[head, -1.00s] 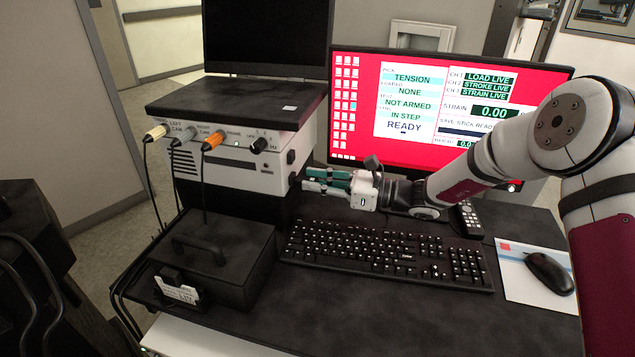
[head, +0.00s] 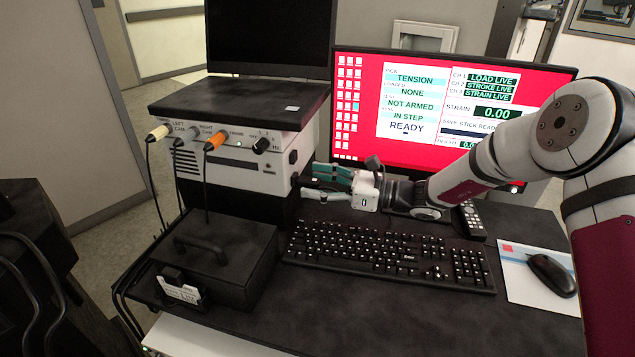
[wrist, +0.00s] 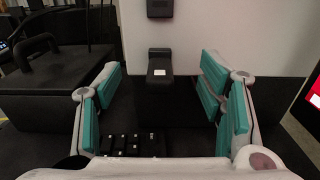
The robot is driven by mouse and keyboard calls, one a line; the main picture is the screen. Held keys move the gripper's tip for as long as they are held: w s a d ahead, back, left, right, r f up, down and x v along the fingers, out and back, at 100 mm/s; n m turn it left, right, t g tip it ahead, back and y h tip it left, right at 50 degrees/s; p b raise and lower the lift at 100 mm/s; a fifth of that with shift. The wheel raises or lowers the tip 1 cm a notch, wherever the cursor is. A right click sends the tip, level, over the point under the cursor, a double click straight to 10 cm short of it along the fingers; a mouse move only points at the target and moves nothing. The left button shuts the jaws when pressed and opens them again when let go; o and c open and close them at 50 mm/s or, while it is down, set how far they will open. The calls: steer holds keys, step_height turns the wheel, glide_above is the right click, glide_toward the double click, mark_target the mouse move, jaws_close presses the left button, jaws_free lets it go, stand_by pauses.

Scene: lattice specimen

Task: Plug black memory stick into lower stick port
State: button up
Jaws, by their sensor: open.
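The black memory stick (wrist: 160,66), a dark block with a small white label, sticks out from the side of the white box unit (wrist: 215,30) in the wrist view. It is at the lower of two dark spots on that side, in line with the lower port; how deep it sits I cannot tell. The upper dark fitting (wrist: 160,8) is straight above it. My gripper (wrist: 158,95) is open, its teal-padded fingers spread to either side of the stick and apart from it. In the head view my gripper (head: 325,182) is beside the unit's right side, where its fingers partly cover the stick.
The keyboard (head: 385,255) lies just below my gripper, and the monitor (head: 455,110) stands behind it. A black case with a handle (head: 215,255) is at the left. Cables hang from the unit's front. The mouse (head: 550,275) is at the right.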

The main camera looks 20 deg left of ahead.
mark_target(320, 183)
steer(key=shift+w+d+p, duration=0.15)
steer(key=shift+d, duration=1.1)
steer(key=shift+w+d+p, duration=0.15)
steer(key=shift+d, duration=1.1)
steer(key=w+d, duration=0.1)
steer(key=d, duration=1.1)
steer(key=shift+w, duration=0.15)
